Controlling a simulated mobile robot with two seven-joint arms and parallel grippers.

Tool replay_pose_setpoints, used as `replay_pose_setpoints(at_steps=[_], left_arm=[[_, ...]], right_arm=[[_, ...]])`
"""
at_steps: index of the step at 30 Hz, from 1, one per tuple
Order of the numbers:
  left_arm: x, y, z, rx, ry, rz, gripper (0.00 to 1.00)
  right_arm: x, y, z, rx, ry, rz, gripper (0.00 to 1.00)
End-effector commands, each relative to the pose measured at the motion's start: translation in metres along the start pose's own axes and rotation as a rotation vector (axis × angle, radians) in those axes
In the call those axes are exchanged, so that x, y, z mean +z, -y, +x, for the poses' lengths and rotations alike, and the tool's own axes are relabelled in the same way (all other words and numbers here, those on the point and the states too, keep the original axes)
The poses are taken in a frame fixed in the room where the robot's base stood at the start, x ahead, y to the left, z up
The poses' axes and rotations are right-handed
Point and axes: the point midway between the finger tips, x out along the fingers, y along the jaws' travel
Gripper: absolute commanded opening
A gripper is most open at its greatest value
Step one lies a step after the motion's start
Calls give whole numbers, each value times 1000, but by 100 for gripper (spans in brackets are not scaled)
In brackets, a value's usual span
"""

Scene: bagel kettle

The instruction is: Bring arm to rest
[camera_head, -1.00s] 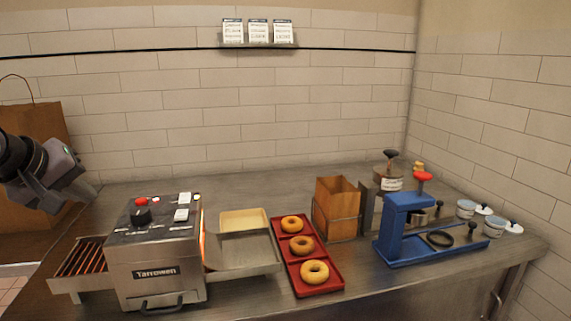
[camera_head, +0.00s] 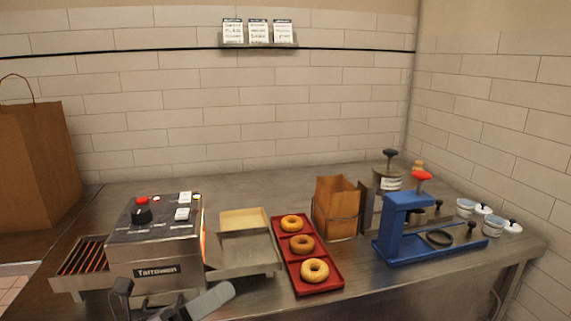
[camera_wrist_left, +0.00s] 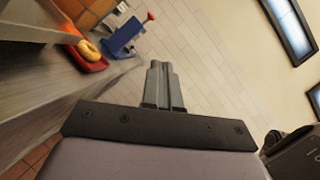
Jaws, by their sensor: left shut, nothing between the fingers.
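My left gripper (camera_head: 222,292) is at the bottom edge of the head view, low in front of the toaster, with most of its arm out of frame. In the left wrist view its two grey fingers (camera_wrist_left: 161,66) are together with nothing between them. The gripper is apart from the items on the counter. My right gripper is in neither view.
A toaster (camera_head: 155,250) stands at the counter's left. A red tray (camera_head: 334,284) holds three bagels. A paper bag (camera_head: 335,208) and a blue press (camera_head: 392,240) stand to the right. A large brown bag (camera_head: 35,150) is at the far left.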

Motion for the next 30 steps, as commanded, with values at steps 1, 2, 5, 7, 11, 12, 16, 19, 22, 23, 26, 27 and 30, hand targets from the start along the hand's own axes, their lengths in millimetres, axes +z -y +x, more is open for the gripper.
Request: replay_pose_setpoints(at_steps=[1,2,5,7,11,12,16,19,22,23,26,27,30], left_arm=[[-8,-10,-9,42,75,-178,0],[-12,-16,-15,67,120,-281,0],[-28,-40,-38,155,275,-622,0],[-44,-58,-59,221,390,-860,0],[-87,-89,-106,347,621,-1287,0],[-104,-96,-122,387,697,-1415,0],[-162,-110,-175,508,953,-1786,0],[-201,-109,-208,580,1127,-1999,0],[-229,-104,-230,627,1255,-2139,0],[-235,-103,-234,638,1283,-2165,0],[-246,-100,-243,655,1339,-2220,0],[-248,-100,-244,657,1349,-2229,0],[-248,-100,-244,658,1352,-2234,0]], right_arm=[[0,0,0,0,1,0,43],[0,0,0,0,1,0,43],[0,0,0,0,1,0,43],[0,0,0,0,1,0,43],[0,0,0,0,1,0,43],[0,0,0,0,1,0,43],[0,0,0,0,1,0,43],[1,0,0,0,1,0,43],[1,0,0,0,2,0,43],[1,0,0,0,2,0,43],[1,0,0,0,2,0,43],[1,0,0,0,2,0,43],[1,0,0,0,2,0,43]])
